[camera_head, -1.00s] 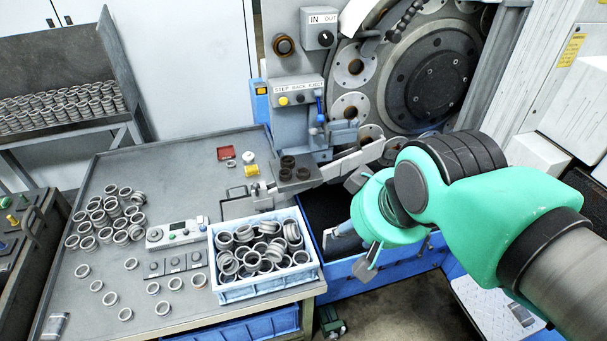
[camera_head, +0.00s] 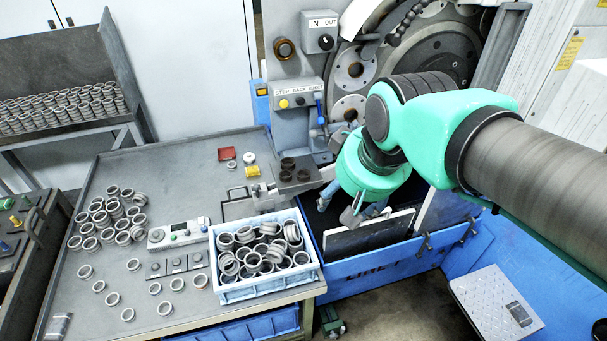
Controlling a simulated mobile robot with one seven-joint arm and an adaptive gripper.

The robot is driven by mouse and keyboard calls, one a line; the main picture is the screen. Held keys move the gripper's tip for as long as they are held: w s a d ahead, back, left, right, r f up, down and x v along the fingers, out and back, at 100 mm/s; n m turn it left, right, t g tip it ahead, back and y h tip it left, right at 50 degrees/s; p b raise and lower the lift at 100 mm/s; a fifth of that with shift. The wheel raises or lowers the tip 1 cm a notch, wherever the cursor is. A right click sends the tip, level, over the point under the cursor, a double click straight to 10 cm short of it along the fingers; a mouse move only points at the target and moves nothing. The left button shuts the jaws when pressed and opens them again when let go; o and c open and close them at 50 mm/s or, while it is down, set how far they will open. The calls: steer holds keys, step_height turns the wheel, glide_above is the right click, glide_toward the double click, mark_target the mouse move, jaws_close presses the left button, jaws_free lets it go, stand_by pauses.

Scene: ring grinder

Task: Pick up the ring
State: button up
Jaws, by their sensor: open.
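Many grey metal rings are in view. Several lie loose on the table, such as a single ring (camera_head: 164,308) near the front edge. A pile of rings (camera_head: 107,215) sits at the table's left, and more rings (camera_head: 262,248) fill a white crate (camera_head: 268,287) at the table's front right corner. A few dark rings (camera_head: 287,164) stand on a small plate by the machine. My gripper (camera_head: 338,212) is right of the crate, over the blue machine trough. It is open, and no ring shows in it. Its fingers are partly hidden by its green body.
The grinder (camera_head: 408,62) stands behind my arm. A control box (camera_head: 178,235) and a button panel (camera_head: 175,264) lie on the table left of the crate. A rack of rings (camera_head: 62,108) is at the far left. The table's middle is mostly clear.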

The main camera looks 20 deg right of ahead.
steer(key=w+d+n+g+p, duration=0.25)
steer(key=w+p, duration=0.25)
steer(key=w, duration=1.9)
steer(key=w+d+f+n+g+p, duration=0.1)
steer(key=w+f+p, duration=0.4)
steer(key=w+f, duration=1.1)
steer(key=shift+w+f+n+g, duration=0.15)
steer(key=shift+w+n+g, duration=0.55)
steer(key=shift+w, duration=0.2)
steer(key=shift+d+f, duration=0.1)
steer(key=shift+f, duration=4.15)
steer(key=shift+f+p, duration=0.1)
steer(key=shift+p, duration=0.2)
